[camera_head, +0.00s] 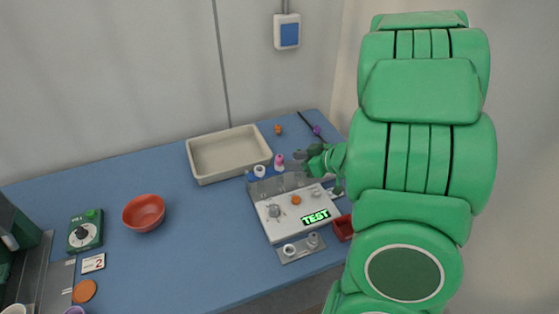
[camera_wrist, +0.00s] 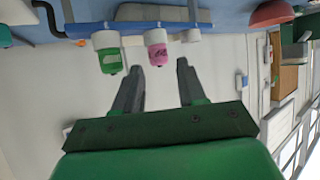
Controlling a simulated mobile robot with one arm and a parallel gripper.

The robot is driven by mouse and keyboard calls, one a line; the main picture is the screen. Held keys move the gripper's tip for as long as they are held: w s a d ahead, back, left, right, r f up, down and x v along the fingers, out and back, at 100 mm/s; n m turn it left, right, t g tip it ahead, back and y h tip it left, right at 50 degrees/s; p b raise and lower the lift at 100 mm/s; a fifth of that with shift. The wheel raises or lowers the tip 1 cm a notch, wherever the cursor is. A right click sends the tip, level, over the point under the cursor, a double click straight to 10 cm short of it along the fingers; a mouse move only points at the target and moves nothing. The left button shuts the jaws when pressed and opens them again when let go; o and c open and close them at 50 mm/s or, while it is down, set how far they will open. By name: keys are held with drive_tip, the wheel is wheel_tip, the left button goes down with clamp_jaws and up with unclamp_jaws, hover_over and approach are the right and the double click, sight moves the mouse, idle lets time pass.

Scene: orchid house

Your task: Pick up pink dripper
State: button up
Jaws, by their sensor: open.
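The pink dripper (camera_head: 279,162) stands at the back edge of the white device with the lit TEST display (camera_head: 316,216). In the wrist view the pink dripper (camera_wrist: 158,52), with a white collar, appears inverted, in line with the gap between my fingertips. My gripper (camera_wrist: 157,66) is open and empty, its fingers apart on either side of that line. A green dripper (camera_wrist: 110,60) hangs beside the pink one in this view, near the left finger. In the head view my arm comes in from the right, and my gripper's fingertips are hard to make out.
A beige tray (camera_head: 192,165) lies behind the device. A red bowl (camera_head: 144,212) and a green dial box (camera_head: 85,232) stand to the left. A small red container (camera_head: 343,228) is right of the device. The blue table between bowl and device is clear.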

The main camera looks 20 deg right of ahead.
sight(282, 158)
drive_tip(key=w+a, duration=0.1)
drive_tip(key=w+f, duration=0.1)
drive_tip(key=w, duration=0.1)
drive_tip(key=shift+a, duration=0.35)
drive_tip(key=shift+x, duration=0.8)
drive_tip(key=shift+r, duration=0.1)
clamp_jaws()
